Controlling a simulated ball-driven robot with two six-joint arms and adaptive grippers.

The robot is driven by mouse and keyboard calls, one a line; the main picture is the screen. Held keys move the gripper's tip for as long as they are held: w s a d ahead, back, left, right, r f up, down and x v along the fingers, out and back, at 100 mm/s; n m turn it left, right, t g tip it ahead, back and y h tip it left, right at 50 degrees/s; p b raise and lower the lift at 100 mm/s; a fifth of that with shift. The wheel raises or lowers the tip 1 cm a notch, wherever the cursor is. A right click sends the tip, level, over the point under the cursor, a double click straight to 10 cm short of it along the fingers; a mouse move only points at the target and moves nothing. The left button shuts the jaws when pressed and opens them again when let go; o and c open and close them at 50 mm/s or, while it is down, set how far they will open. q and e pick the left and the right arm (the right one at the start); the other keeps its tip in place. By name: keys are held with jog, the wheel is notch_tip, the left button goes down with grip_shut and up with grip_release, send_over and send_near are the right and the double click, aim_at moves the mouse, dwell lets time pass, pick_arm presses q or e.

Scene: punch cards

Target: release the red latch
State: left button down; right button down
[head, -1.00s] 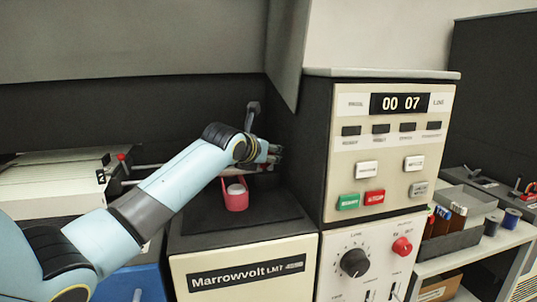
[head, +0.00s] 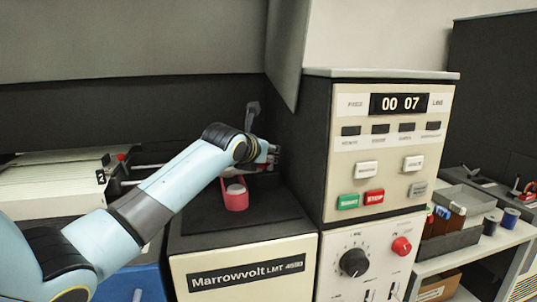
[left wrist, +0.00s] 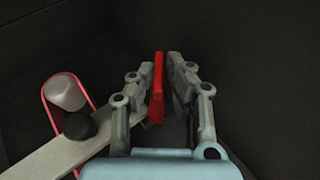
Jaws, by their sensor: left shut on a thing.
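The red latch (left wrist: 158,88) shows in the left wrist view as an upright red piece between the two fingers of my left gripper (left wrist: 167,85). My left gripper is shut on it. In the head view my left gripper (head: 268,155) is over the back of the dark machine top, and the latch is mostly hidden by the fingers there. A pale metal bar (left wrist: 75,145) runs from below the gripper to the lower left in the wrist view. My right gripper is in neither view.
A pink-red loop (head: 235,196) around a pale roller (left wrist: 65,92) lies close to the gripper. The tall control panel (head: 390,150) stands just right of it. A stack of cards (head: 50,185) is at the left. Dark walls close off the back.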

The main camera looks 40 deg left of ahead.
pick_arm(q)
jog(key=shift+r, duration=0.15)
jog(key=shift+w+d+r+n+y+p, duration=0.1)
jog(key=shift+d+n+y+p, duration=0.05)
jog(key=shift+n+y+p, duration=0.85)
jog(key=shift+d+n+g+y+p, duration=0.1)
jog(key=shift+n+g+y+p, duration=0.5)
jog(key=shift+n+y+p, duration=0.15)
jog(key=shift+w+n+g+y, duration=0.15)
jog(key=shift+n+g+y, duration=0.45)
jog(key=shift+n+y, duration=0.55)
jog(key=shift+d+f+n+g+y, duration=0.1)
jog(key=shift+f+n+g+y, duration=0.1)
jog(key=shift+n+g+y, duration=0.75)
jog(key=shift+y, duration=0.25)
